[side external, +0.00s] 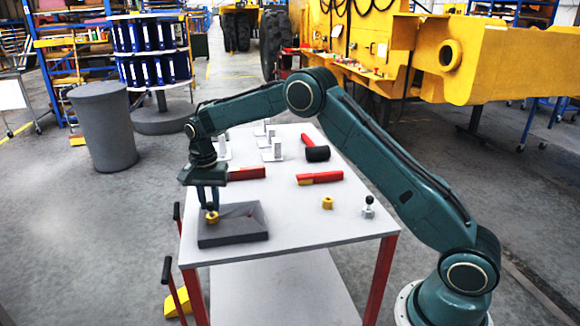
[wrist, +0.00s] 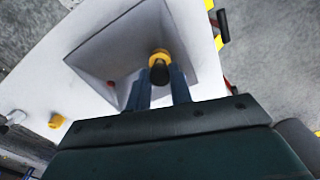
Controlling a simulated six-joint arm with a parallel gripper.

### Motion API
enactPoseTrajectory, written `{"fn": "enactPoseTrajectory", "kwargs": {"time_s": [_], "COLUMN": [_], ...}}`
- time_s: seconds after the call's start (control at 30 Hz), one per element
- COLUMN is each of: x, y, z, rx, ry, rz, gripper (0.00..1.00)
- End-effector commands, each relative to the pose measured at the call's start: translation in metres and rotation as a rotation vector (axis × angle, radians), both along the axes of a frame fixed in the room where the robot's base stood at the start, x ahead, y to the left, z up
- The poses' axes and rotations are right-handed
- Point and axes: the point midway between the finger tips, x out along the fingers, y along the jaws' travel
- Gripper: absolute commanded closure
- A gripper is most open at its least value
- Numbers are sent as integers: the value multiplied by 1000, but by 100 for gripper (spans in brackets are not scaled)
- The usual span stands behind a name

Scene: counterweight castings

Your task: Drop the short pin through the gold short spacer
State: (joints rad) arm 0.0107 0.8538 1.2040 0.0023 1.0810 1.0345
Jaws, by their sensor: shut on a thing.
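My gripper (side external: 211,207) points down over the left part of a dark grey tray (side external: 232,240). Its two fingers are shut on a black-knobbed pin (wrist: 159,75), seen between the fingertips in the wrist view. A gold ring-like piece (wrist: 160,54) shows right at the knob, and in the side view it is the gold piece (side external: 211,219) just below the fingertips. I cannot tell whether the pin's shaft is inside it, or whether it touches the tray floor. A second gold spacer (side external: 327,203) stands on the table, apart from the gripper.
Another black-knobbed pin (side external: 368,210) with a silver body stands right of the second spacer. Red-handled tools (side external: 320,178) and a black-headed mallet (side external: 317,154) lie farther back, near upright light brackets (side external: 277,151). A small red spot (wrist: 110,84) shows inside the tray.

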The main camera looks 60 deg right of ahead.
Motion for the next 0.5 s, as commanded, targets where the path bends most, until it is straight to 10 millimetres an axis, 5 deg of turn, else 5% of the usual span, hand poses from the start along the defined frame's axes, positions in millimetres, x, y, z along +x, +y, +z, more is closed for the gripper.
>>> {"fn": "enactPoseTrajectory", "kwargs": {"time_s": [0.5], "x": [0], "y": [0], "z": [-11], "rx": [0], "ry": [0], "rz": [0], "gripper": [100]}}
